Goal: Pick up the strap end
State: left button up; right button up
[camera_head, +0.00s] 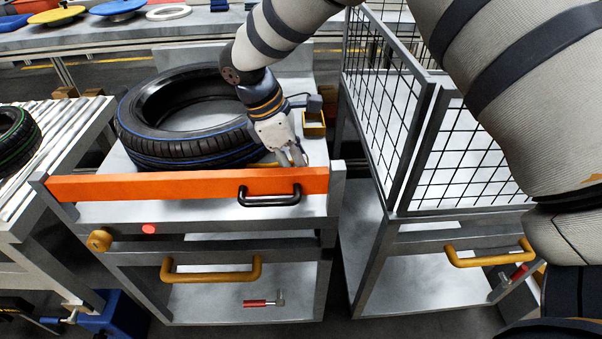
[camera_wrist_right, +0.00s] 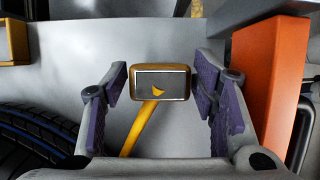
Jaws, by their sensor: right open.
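The strap end (camera_wrist_right: 160,82) is a small block with a dark grey face, a tan rim and a yellow mark, in the right wrist view. A yellow strap (camera_wrist_right: 138,130) runs from it down and left. My right gripper (camera_head: 293,158) is open and low over the cart top, right of the tyre (camera_head: 190,150). Its purple-padded fingers lie on both sides of the strap end, with visible gaps. In the head view the gripper hides the strap end; a bit of yellow strap (camera_head: 266,164) shows beside the tyre. My left gripper is out of view.
An orange bar (camera_head: 190,185) with a black handle (camera_head: 269,196) closes the cart's front, close to my right gripper. A small yellow holder (camera_head: 314,124) stands behind the gripper. A mesh-sided cart (camera_head: 385,100) stands to the right, a roller conveyor (camera_head: 40,160) to the left.

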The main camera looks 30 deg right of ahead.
jog(key=c, duration=1)
jog(key=shift+r, duration=0.1)
